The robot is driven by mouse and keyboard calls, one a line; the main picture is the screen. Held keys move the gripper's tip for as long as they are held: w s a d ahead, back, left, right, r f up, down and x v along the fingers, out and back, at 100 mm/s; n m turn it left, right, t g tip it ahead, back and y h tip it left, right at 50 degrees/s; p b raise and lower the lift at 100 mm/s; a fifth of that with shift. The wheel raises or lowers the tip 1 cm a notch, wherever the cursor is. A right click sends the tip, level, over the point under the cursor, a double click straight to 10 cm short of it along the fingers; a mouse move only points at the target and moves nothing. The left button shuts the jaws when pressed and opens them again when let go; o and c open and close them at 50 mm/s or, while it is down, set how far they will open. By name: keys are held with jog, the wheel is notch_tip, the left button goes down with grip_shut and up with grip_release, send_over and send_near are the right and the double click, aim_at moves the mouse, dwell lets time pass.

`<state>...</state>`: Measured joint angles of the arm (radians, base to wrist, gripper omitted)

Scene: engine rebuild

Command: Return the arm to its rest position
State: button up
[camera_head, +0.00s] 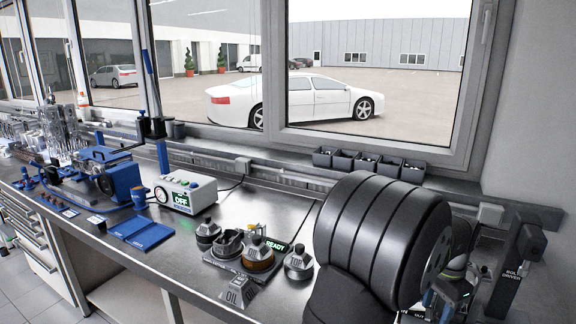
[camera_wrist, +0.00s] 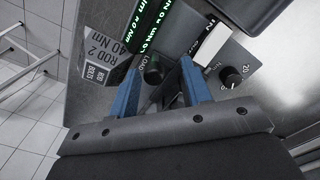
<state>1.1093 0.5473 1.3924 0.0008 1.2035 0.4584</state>
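My gripper (camera_wrist: 159,70) shows in the wrist view with two blue fingers spread apart. No object is visibly clasped between them. A small dark knob marked LOAD (camera_wrist: 152,72) lies beyond and between the fingertips. Past them are a "ROD 2 40 Nm" label (camera_wrist: 103,45) and a lit green display (camera_wrist: 150,22).
The metal bench (camera_head: 135,252) holds a white box reading OFF (camera_head: 186,192), a blue mat (camera_head: 141,232) and several dark engine parts. A black ROD DRIVER stand (camera_head: 517,268) is at the far right. Small black bins (camera_head: 367,163) line the window sill.

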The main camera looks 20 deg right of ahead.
notch_tip(320, 180, up, 16)
jog(key=w+d, duration=0.4)
jog(key=w, duration=0.1)
jog(key=shift+w+d, duration=0.2)
jog(key=shift+d, duration=0.1)
grip_shut()
jog(key=w+a+f+n+h, duration=0.6)
jog(key=a+n+h, duration=0.15)
jog(key=a, duration=0.25)
jog(key=s+d+f, duration=0.3)
jog(key=d+f, duration=0.5)
jog(key=shift+s+d+g, duration=0.2)
jog(key=shift+s+g, duration=0.2)
